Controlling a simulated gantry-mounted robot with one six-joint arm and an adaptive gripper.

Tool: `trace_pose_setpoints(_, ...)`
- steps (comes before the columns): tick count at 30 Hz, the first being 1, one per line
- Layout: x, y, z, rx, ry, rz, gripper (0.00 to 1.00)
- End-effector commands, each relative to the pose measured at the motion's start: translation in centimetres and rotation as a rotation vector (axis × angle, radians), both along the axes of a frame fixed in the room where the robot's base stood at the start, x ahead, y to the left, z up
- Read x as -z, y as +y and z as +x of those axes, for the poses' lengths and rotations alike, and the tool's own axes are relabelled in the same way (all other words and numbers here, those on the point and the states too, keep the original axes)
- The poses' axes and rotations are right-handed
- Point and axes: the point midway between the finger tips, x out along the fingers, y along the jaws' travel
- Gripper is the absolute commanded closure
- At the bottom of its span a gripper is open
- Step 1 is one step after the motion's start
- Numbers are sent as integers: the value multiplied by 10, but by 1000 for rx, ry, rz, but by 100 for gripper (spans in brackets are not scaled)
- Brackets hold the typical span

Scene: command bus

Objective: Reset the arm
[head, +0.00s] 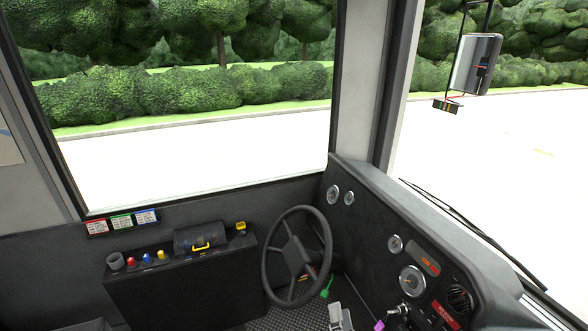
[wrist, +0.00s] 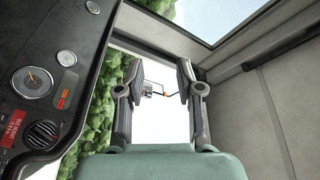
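My gripper (wrist: 158,72) shows in the wrist view with its two dark fingers wide apart. Nothing is held between them; the outside mirror (wrist: 150,88) shows through the gap, beyond the glass. The green-grey body of my gripper fills the bottom middle of that view. I cannot make out my gripper in the head view.
The dashboard (wrist: 60,50) with gauges lies left of my gripper. In the head view are the steering wheel (head: 293,258), a side console (head: 180,275) with coloured knobs, a green lever (head: 327,288) and the outside mirror (head: 476,64). A grey wall (wrist: 285,80) is at right.

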Motion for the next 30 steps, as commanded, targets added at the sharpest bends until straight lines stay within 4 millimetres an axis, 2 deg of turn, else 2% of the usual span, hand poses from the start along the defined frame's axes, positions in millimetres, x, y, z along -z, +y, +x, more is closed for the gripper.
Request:
trace_pose_setpoints(1, -28, 43, -5, -92, 31, -154, 64)
trace_pose_setpoints(3, -47, 97, -22, -198, 119, -425, 64)
trace_pose_setpoints(4, -52, 112, -32, -223, 165, -531, 64)
trace_pose_setpoints(6, -60, 129, -58, -240, 272, -736, 64)
trace_pose_setpoints(10, -70, 126, -101, -195, 444, -944, 64)
trace_pose_setpoints(12, -73, 120, -117, -169, 503, -986, 64)
trace_pose_setpoints(14, -73, 116, -124, -156, 532, -1003, 64)
trace_pose_setpoints(30, -72, 114, -127, -150, 547, -1007, 64)
